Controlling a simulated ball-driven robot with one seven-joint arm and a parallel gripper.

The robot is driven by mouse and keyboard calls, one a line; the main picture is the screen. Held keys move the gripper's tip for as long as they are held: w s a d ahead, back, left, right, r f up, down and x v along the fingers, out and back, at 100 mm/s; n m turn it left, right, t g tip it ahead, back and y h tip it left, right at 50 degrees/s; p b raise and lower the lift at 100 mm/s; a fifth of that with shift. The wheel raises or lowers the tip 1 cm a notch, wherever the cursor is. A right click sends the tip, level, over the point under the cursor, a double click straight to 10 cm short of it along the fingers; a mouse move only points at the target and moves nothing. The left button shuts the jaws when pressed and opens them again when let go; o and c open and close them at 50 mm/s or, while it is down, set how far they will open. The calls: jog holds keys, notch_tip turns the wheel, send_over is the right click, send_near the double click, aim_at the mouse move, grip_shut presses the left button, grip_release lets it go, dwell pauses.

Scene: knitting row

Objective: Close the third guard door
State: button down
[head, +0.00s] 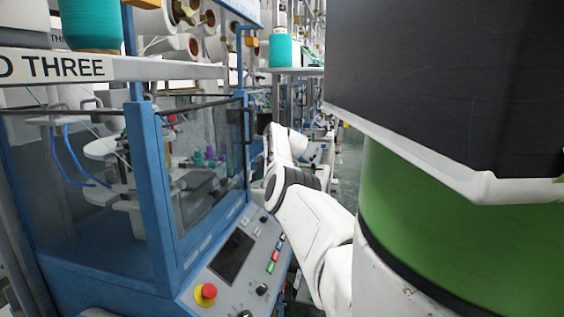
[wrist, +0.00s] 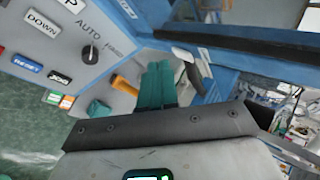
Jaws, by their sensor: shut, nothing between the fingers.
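The machine labelled "THREE" (head: 55,67) stands at the left of the head view. Its guard door (head: 160,190) has a blue frame, a clear pane and a dark handle (head: 235,117) at the far upper edge. I cannot tell for certain how far the door stands open. In the wrist view a blue frame bar (wrist: 240,58) crosses the upper right, with a dark, pale-tipped lever-like part (wrist: 188,62) beside my fingers. My gripper (wrist: 160,70) is shut and empty, its teal fingers together close to that part; contact is unclear. The head view hides the gripper behind my arm.
A sloping control panel (head: 232,262) with a red emergency stop (head: 205,293) lies below the door. Its DOWN button (wrist: 42,22) and AUTO knob (wrist: 88,52) show in the wrist view. Teal yarn cones (head: 90,25) stand above. Green aisle floor (head: 350,150) runs beyond my arm.

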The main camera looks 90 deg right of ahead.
jog(key=s+a+r+b, duration=0.1)
jog(key=s+r+b, duration=0.1)
jog(key=s+r, duration=0.3)
jog(key=shift+s+a+r, duration=0.3)
jog(key=shift+s, duration=0.5)
